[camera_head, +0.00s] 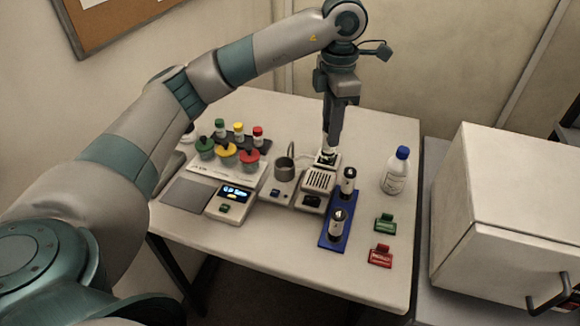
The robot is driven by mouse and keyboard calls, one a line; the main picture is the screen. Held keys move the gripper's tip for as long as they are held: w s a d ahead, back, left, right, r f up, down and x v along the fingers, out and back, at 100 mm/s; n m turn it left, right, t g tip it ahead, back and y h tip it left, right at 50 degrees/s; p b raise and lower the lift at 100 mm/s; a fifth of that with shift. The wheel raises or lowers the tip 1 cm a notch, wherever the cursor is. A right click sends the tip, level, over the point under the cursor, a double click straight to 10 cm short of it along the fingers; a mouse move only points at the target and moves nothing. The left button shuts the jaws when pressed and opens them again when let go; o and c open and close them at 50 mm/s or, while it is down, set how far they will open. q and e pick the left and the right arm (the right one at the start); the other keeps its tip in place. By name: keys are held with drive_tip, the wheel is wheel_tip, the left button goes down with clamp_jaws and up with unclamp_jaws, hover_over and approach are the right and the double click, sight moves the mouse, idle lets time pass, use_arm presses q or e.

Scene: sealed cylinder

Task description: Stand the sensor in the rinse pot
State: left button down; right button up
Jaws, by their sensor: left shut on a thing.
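My left gripper (331,143) points down over the middle of the table. It is shut on a small pale and dark piece (326,154), probably the sensor, mostly hidden by the fingers. The piece is upright, just above or in the back of a white slotted unit (319,180); I cannot tell whether it touches. A grey metal pot (284,172), which looks like the rinse pot, stands to the left on a small white base and has a thin hooped part rising from it. My right gripper is not in view.
A blue tray (325,240) holds two black-and-white cylinders. A blue-capped bottle (396,172), green block (385,223) and red block (380,256) are at right. Left are a display unit (231,203), coloured-lidded pots (227,155) and small capped bottles. A white cabinet (505,215) stands far right.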

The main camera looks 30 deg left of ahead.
use_arm(q)
drive_tip(key=shift+w+r+n, duration=0.2)
drive_tip(key=shift+n, duration=0.1)
drive_tip(key=shift+s, duration=0.1)
drive_tip(key=shift+a, duration=0.1)
drive_tip(key=shift+a+f, duration=0.35)
drive_tip(key=shift+a, duration=0.15)
drive_tip(key=s+a+f+p, duration=0.1)
drive_tip(key=a+f+p, duration=0.3)
drive_tip(key=a, duration=0.6)
wheel_tip(320, 180, down, 2)
drive_tip(key=shift+s+a+f, duration=0.15)
drive_tip(key=shift+s+a, duration=0.1)
drive_tip(key=shift+f, duration=0.1)
